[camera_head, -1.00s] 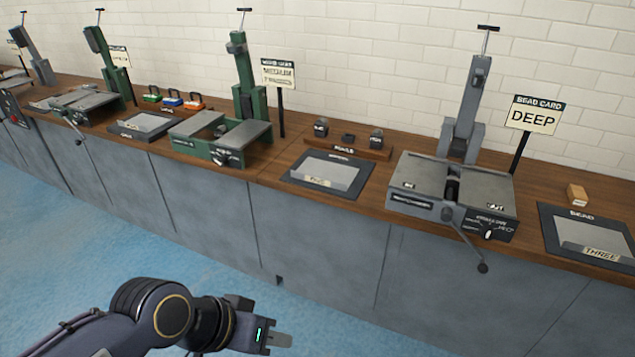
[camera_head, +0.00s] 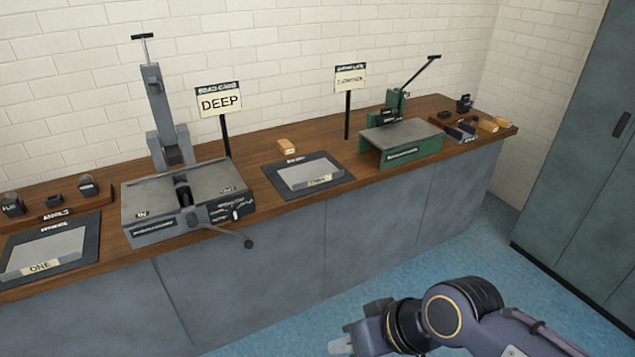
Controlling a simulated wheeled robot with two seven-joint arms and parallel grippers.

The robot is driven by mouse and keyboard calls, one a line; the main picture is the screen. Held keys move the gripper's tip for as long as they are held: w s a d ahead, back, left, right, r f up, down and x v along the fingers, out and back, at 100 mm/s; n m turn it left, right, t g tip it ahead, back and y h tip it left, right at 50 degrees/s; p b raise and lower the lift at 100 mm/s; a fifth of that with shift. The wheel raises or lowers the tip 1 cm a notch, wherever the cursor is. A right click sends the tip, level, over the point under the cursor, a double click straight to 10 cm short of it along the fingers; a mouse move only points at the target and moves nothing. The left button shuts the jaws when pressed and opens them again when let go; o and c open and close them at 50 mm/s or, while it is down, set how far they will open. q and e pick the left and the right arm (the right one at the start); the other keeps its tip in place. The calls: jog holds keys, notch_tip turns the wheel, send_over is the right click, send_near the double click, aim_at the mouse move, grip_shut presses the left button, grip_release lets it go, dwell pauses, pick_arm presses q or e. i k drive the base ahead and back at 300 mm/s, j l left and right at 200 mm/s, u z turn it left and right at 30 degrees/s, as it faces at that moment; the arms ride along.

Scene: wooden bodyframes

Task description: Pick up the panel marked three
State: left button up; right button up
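The panel marked three (camera_head: 312,174) is a flat light grey plate. It lies on a dark framed mat (camera_head: 337,181) on the wooden counter, right of the grey press with the DEEP sign. Its small front label is hard to read now, but read THREE in the earlier head view. My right gripper (camera_head: 342,346) is low at the bottom edge, in front of the counter and well below the panel. It is seen from the side and partly cut off, so I cannot tell whether it is open. My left gripper is not in view.
A panel marked ONE (camera_head: 45,250) lies on another mat at left. The grey press (camera_head: 185,195) has a lever sticking out over the front edge. A small wooden block (camera_head: 287,145) is behind the mat. A green machine (camera_head: 400,142) stands to the right. A tall cabinet (camera_head: 590,150) is at far right.

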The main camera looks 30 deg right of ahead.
aim_at(311, 173)
jog(key=i+l, duration=0.3)
jog(key=i, duration=0.2)
jog(key=i+l+z, duration=0.1)
jog(key=i+l, duration=0.2)
jog(key=i, duration=0.2)
jog(key=i+l, duration=0.25)
jog(key=i, duration=0.3)
